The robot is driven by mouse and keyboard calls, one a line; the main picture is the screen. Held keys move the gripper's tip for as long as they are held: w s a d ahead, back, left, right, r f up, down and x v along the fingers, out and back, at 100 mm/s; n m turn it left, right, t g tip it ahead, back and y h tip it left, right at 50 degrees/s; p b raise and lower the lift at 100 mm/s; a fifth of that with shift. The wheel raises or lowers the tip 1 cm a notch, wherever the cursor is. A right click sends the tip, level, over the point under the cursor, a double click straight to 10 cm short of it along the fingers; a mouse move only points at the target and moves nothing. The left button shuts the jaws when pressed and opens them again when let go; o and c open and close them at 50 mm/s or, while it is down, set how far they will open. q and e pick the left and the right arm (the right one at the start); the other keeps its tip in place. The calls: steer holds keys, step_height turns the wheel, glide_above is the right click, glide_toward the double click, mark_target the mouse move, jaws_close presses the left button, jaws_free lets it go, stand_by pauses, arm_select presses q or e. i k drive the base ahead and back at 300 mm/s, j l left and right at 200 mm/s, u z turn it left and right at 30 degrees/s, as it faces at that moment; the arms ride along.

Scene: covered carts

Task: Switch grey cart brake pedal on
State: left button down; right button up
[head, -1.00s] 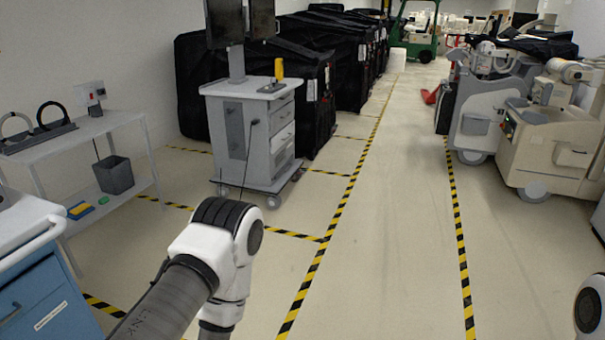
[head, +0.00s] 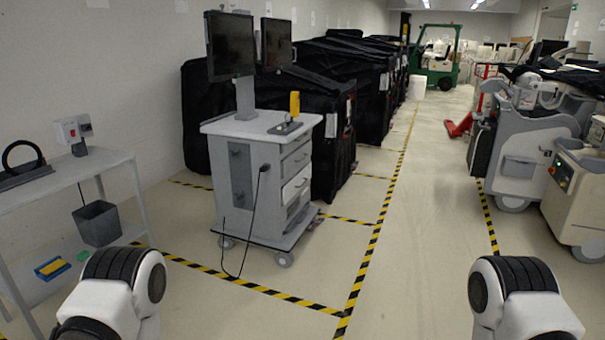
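The grey cart (head: 240,185) stands left of centre on castors, with drawers on its right side and two dark monitors (head: 232,45) on a post above its top. A yellow device (head: 295,104) stands on its top. A dark cable hangs from its front to the floor. Its front left castor (head: 226,242) and front right castor (head: 284,259) show at the base; a brake pedal is too small to make out. My left and right arms show at the bottom left and bottom right, still apart from the cart. Neither gripper is in the picture.
A grey shelf table (head: 70,178) with a dark bin (head: 97,223) stands at the left. Black covered carts (head: 335,95) line the wall behind. Beige and grey machines (head: 515,145) stand at the right. Floor between the striped lines (head: 372,255) is clear.

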mark_target(320, 221)
steer(key=i, duration=1.45)
steer(key=i+j, duration=0.15)
steer(key=i, duration=1.25)
steer(key=i+z, duration=0.35)
steer(key=i, duration=0.15)
steer(key=i+j+z, duration=0.75)
steer(key=i, duration=0.2)
steer(key=l, duration=0.1)
